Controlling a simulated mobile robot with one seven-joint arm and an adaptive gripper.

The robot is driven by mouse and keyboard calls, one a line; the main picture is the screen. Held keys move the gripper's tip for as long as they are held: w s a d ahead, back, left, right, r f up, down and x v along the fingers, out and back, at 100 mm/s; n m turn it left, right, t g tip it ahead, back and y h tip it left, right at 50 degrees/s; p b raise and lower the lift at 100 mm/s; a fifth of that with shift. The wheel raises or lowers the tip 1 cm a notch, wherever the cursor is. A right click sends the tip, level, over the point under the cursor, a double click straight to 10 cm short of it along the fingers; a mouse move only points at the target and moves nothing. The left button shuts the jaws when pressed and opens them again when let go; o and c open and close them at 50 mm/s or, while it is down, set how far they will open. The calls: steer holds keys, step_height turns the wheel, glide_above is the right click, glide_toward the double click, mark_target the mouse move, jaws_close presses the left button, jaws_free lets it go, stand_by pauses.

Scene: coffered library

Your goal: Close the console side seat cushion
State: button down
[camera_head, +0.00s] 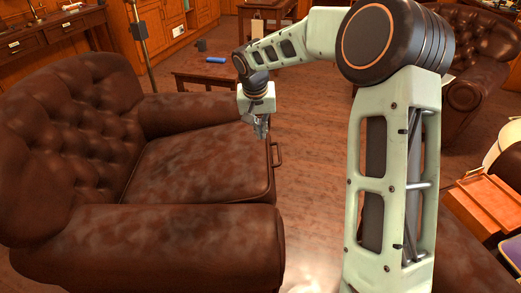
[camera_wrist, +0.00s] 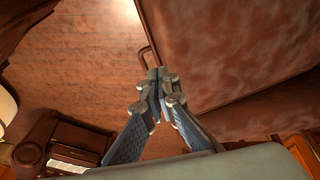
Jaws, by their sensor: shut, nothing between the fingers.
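The brown leather seat cushion (camera_head: 195,165) lies between the two arms of the tufted armchair (camera_head: 60,125). It looks about level; I cannot tell whether a gap shows beneath it. A small bar handle (camera_head: 279,154) sticks out from its front edge. My gripper (camera_head: 263,133) is over the cushion's far front corner, just beyond the handle. In the wrist view my gripper (camera_wrist: 158,80) is shut and empty, its fingertips close beside the handle (camera_wrist: 146,54). The cushion (camera_wrist: 230,50) fills the upper right there. I cannot tell whether fingers and handle touch.
A low wooden table (camera_head: 205,72) with a blue cylinder (camera_head: 215,60) stands behind the armchair. Another leather chair (camera_head: 480,60) is at the back right, and an orange-brown wooden box (camera_head: 490,200) is at the right edge. Wooden floor (camera_head: 310,170) in front of the cushion is clear.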

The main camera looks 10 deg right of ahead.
mark_target(267, 162)
steer(key=b+x, duration=0.1)
steer(key=x, duration=0.3)
steer(key=b+x, duration=0.2)
steer(key=x, duration=0.3)
steer(key=s+b+x, duration=0.1)
steer(key=b+x, duration=0.1)
steer(key=x, duration=0.2)
steer(key=shift+d+f, duration=0.35)
steer(key=shift+f, duration=0.1)
steer(key=shift+f, duration=0.1)
